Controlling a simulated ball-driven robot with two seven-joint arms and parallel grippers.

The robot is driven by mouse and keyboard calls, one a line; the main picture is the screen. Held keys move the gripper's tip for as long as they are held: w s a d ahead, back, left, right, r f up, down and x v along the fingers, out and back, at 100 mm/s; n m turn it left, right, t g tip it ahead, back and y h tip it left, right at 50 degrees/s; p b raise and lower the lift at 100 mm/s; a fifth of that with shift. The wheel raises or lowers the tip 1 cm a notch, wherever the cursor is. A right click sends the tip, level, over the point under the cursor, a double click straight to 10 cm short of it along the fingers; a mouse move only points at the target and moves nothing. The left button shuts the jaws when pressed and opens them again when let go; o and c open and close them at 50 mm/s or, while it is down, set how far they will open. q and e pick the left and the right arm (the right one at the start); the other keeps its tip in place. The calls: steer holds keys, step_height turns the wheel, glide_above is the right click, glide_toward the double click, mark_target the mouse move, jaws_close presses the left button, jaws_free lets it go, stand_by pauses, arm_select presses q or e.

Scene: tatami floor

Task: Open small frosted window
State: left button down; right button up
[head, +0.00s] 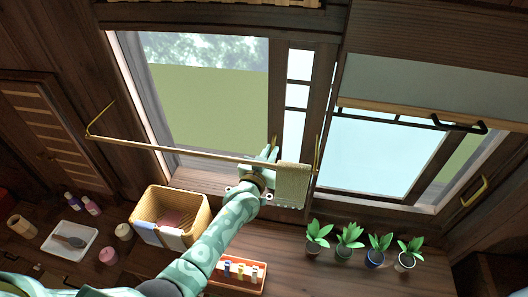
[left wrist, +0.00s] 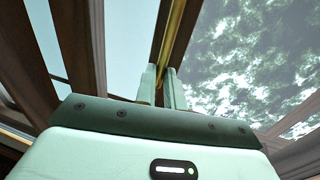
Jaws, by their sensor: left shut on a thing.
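The window on the left has a large pane area (head: 215,110) showing green ground and trees outside. Right of it is a dark upright frame bar (head: 280,85) with narrow pale panes (head: 297,97) beside it, which look frosted. My left gripper (head: 270,153) is at the lower end of this bar, behind the towel rail. In the left wrist view its two fingers (left wrist: 161,88) are shut on a thin upright brass handle (left wrist: 174,35) that runs along the dark frame. The part of the handle between the fingers is hidden. My right gripper is not in view.
A brass towel rail (head: 185,152) with a towel (head: 292,184) crosses before the window, close to my left forearm. Below stand a wicker basket (head: 152,207), an orange tray (head: 254,279) with small bottles and several potted plants (head: 348,240). Another window (head: 375,155) is on the right.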

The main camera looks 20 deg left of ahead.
arm_select(q)
steer(key=shift+a, duration=0.1)
steer(key=c, duration=1.5)
jaws_free()
steer(key=shift+s, duration=0.1)
steer(key=s, duration=0.5)
steer(key=s+a, duration=0.1)
steer(key=s, duration=0.4)
steer(key=s+a, duration=0.1)
steer(key=s, duration=0.5)
steer(key=shift+a, duration=0.15)
